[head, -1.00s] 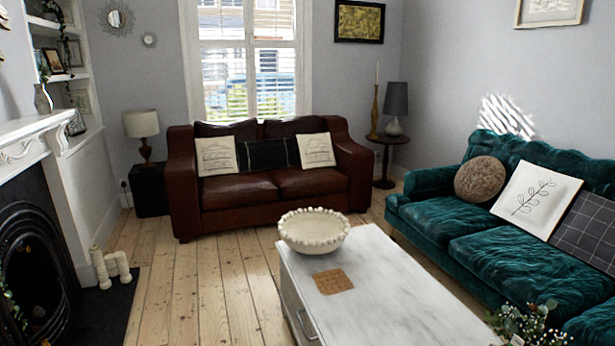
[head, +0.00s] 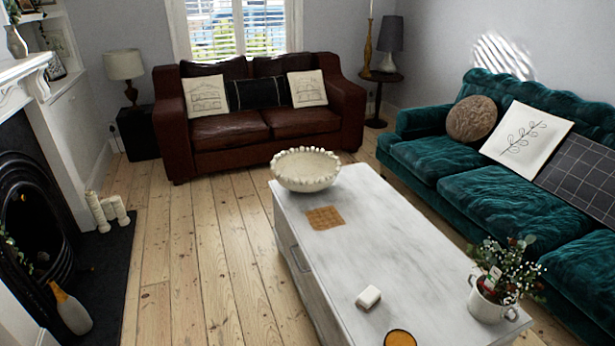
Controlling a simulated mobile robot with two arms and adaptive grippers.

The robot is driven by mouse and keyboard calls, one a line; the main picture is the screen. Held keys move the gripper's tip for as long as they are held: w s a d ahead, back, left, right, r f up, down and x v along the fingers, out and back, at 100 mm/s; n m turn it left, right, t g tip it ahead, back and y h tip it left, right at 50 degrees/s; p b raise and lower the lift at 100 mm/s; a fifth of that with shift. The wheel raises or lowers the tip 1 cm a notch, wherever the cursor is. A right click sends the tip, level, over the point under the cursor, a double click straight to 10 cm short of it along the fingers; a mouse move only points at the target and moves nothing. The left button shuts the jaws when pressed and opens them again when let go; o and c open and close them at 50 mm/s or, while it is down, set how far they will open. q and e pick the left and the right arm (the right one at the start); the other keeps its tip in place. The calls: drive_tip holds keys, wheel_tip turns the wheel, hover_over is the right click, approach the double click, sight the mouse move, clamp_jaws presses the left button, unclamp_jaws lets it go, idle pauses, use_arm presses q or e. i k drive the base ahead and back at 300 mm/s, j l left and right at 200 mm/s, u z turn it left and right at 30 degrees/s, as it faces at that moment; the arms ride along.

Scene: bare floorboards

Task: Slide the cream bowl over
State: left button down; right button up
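The cream bowl (head: 305,172) with a beaded rim stands upright at the far end of the white-grey coffee table (head: 380,232), close to its far left corner. It looks empty from here, though its inside shows only in part. A tan woven square (head: 325,218) lies flat on the table just in front of the bowl, apart from it. Neither of my grippers shows in the head view.
A small white block (head: 368,297), an orange-topped round thing (head: 399,338) and a white pot with a plant (head: 492,297) are on the table's near part. The teal sofa (head: 455,187) stands right. Bare floorboards (head: 205,250) lie left, before the fireplace.

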sight(308, 170)
drive_tip(key=i+j+u, duration=0.4)
drive_tip(key=i, duration=0.4)
drive_tip(key=i+u, duration=0.45)
drive_tip(key=i, duration=0.35)
drive_tip(key=i+z, duration=0.1)
drive_tip(key=i, duration=0.55)
drive_tip(key=i+j+z, duration=0.15)
drive_tip(key=i, duration=0.45)
drive_tip(key=i+j+z, duration=0.1)
drive_tip(key=i+j, duration=0.15)
drive_tip(key=i, duration=0.4)
